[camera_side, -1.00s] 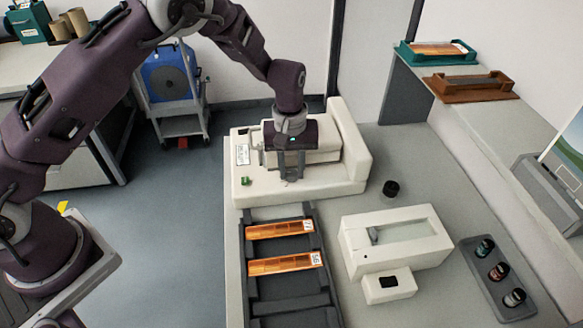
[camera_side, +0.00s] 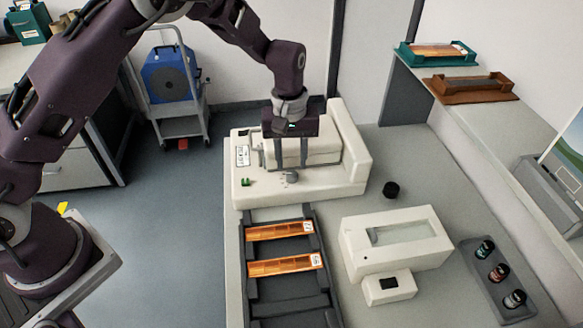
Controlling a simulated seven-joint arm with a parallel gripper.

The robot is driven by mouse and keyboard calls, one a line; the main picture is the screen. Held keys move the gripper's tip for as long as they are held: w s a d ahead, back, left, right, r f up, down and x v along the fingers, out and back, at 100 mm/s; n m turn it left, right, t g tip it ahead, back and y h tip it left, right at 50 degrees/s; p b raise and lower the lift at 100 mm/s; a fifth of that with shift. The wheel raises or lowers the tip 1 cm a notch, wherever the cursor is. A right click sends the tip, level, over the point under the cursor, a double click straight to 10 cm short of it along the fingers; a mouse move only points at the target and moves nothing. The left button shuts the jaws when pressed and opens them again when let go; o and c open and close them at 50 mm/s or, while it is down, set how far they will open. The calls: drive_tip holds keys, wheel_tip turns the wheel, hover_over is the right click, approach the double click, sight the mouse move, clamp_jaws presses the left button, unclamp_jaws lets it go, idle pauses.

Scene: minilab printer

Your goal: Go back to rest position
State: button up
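My gripper (camera_side: 291,166) hangs fingers down over the front of the white printer (camera_side: 330,178) at the back of the table. Its two dark fingers are spread apart with nothing seen between them. A small grey knob (camera_side: 291,177) on the printer's front ledge lies just below the fingertips, and the fingers look clear of it. A small green part (camera_side: 247,182) sits on the ledge to the left.
A dark rack (camera_side: 250,290) with two orange trays (camera_side: 281,229) stands in front of the printer. A white box-shaped device (camera_side: 395,242), a black cap (camera_side: 391,190) and a grey tray of bottles (camera_side: 482,292) are to the right. Air above the table is clear.

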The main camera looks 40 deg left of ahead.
drive_tip(key=shift+r, duration=1.65)
drive_tip(key=s+a+r+m+t+h, duration=0.1)
drive_tip(key=s+a+r+m, duration=0.15)
drive_tip(key=s+r, duration=0.6)
drive_tip(key=s+a+r+m+t, duration=0.1)
drive_tip(key=s+a+r+t, duration=0.15)
drive_tip(key=s+r, duration=0.6)
drive_tip(key=s+a+r+m+t, duration=0.1)
drive_tip(key=s+m, duration=0.1)
drive_tip(key=s, duration=0.4)
drive_tip(key=s+a+r+m+t+y, duration=0.1)
drive_tip(key=s+a+r+m, duration=0.1)
drive_tip(key=s, duration=0.5)
drive_tip(key=shift+s+a, duration=0.2)
drive_tip(key=shift+a, duration=0.05)
drive_tip(key=shift+r, duration=0.15)
